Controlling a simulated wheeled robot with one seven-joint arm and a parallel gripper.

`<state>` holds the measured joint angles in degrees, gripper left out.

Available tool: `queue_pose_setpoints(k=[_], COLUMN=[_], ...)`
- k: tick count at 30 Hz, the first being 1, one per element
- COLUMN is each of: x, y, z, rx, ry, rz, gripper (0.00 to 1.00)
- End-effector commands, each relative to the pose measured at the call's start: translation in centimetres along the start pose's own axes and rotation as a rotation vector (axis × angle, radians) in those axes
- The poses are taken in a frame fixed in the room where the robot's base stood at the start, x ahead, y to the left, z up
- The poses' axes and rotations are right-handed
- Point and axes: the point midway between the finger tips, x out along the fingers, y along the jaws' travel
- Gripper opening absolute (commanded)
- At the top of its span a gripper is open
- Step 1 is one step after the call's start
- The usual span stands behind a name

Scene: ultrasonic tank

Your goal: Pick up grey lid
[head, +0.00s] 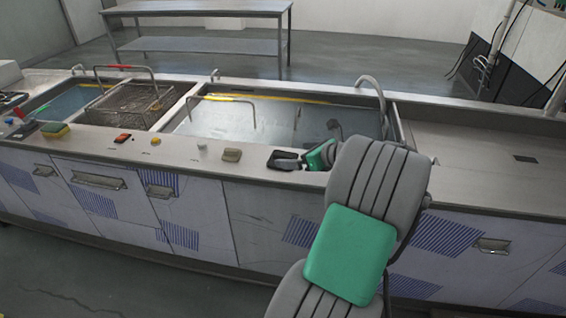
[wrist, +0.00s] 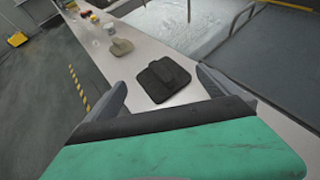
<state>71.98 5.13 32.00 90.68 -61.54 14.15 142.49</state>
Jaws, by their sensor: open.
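The grey lid (wrist: 163,77) is a dark, flat, rounded square with a raised grip bar across its top. It lies on the narrow front ledge of the tank counter. It also shows in the head view (head: 275,158), partly covered by my gripper. My gripper (wrist: 161,80) is open and empty. In the wrist view its two fingers stand to the left and right of the lid's near side, with the lid ahead of them. No contact with the lid shows. In the head view my arm hides the ledge to the right.
A wire basket (head: 130,103) sits farther left. The counter at right (head: 480,150) is mostly clear.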

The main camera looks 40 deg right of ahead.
Motion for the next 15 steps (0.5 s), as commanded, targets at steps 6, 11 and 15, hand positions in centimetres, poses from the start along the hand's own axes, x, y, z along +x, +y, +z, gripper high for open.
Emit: queue_pose_setpoints(k=[6, 11, 15], x=[3.9, 5.5, 5.5], y=[0.5, 0.3, 0.3], z=[-0.5, -0.4, -0.4], rx=[-0.004, -0.006, -0.005], ry=[0.003, 0.003, 0.003], rz=[0.004, 0.0, -0.001], gripper=[1.0, 1.0, 1.0])
